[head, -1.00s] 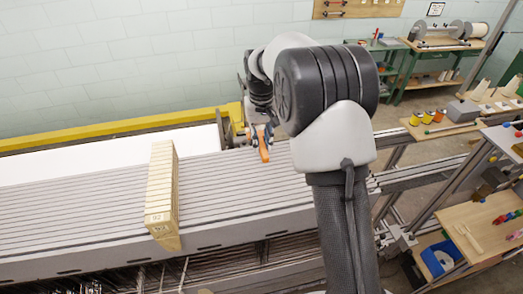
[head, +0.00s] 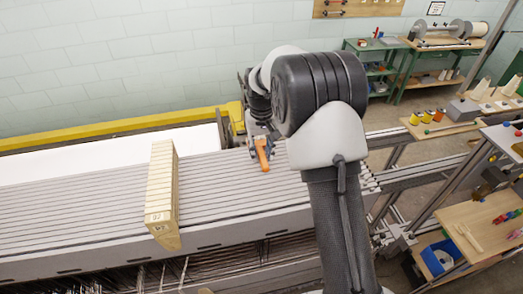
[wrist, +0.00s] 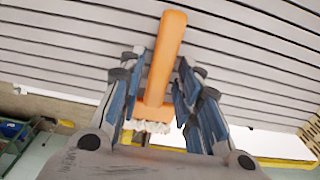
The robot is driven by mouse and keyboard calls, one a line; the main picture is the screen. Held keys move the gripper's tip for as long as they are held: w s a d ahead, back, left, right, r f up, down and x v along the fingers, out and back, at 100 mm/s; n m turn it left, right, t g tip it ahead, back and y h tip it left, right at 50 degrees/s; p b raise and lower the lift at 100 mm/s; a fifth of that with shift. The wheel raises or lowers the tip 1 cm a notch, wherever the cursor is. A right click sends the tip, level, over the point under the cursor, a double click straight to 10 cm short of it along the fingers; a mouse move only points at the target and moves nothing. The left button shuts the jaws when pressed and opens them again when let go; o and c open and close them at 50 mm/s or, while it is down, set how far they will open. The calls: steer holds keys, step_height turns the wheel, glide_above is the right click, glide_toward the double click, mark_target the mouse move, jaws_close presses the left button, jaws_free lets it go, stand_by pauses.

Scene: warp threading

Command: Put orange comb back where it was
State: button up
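The orange comb (head: 262,153) is held in my gripper (head: 258,137), above the right part of the grey slatted bed (head: 80,205). In the wrist view the comb (wrist: 163,60) lies between the blue-padded fingers of my gripper (wrist: 160,88), which are closed on its sides. Its long handle sticks out past the fingertips over the grey slats. Its wider end, with a pale, ragged edge, is near the palm. My arm hides part of the bed's right end in the head view.
A pale wooden block-like bar (head: 161,195) stands across the slats left of my gripper. A yellow beam (head: 110,127) runs behind the bed. A wooden bench (head: 485,230) with small coloured items and a blue bin (head: 440,257) are at right. The slats between bar and gripper are clear.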

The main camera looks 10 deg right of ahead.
mark_target(262, 154)
steer(key=shift+o, duration=0.5)
step_height(262, 154, up, 12)
steer(key=s+r+t, duration=0.1)
steer(key=s+r, duration=0.6)
steer(key=s+r+t, duration=0.1)
steer(key=s+r, duration=0.1)
steer(key=s, duration=0.7)
steer(key=s+r+t, duration=0.1)
steer(key=s+r, duration=0.1)
steer(key=s, duration=0.7)
steer(key=s+f+t, duration=0.1)
steer(key=s+f, duration=0.4)
steer(key=s, duration=0.5)
steer(key=shift+t, duration=0.3)
step_height(262, 154, down, 25)
steer(key=b, duration=2.4)
steer(key=shift+r+b, duration=0.2)
steer(key=shift+b, duration=0.15)
